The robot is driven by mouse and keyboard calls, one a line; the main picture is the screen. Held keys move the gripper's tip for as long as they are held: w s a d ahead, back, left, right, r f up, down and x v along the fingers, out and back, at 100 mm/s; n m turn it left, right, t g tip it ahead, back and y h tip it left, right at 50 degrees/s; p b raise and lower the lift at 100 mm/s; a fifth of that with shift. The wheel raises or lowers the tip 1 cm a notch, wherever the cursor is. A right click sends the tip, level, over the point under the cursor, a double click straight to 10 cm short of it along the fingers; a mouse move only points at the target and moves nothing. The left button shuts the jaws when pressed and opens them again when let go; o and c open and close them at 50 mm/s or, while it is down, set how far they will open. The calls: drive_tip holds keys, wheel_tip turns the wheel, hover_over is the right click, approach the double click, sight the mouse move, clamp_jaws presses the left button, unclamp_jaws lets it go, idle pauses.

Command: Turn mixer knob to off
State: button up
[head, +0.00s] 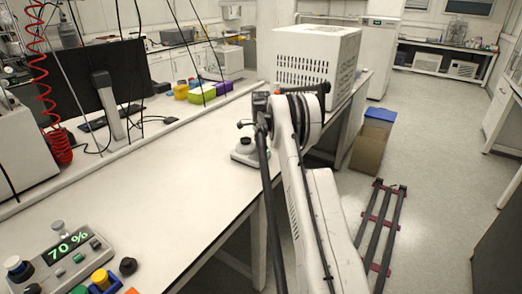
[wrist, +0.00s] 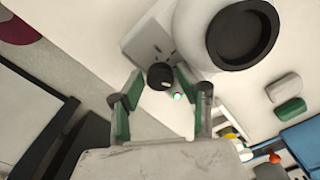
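The mixer knob (wrist: 160,76) is a small black round knob on the front of a white mixer body (wrist: 150,38) in the wrist view. A small green light (wrist: 178,96) glows beside it. My gripper (wrist: 159,80) has its two green-padded fingers apart, one on each side of the knob. There is a visible gap on both sides, and I cannot tell the depth between fingertips and knob. In the head view a small white device with a dark top (head: 244,148) stands on the bench beside my arm, partly hidden by it; its knob cannot be made out.
A large white vented box (head: 318,55) stands on the bench behind my arm. A control box reading 70 % (head: 68,250) sits at the near left. The middle of the white bench (head: 175,175) is clear. A dark rack (head: 382,225) lies on the floor at right.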

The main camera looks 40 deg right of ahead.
drive_tip(key=c, duration=0.9)
drive_tip(key=shift+o, duration=0.2)
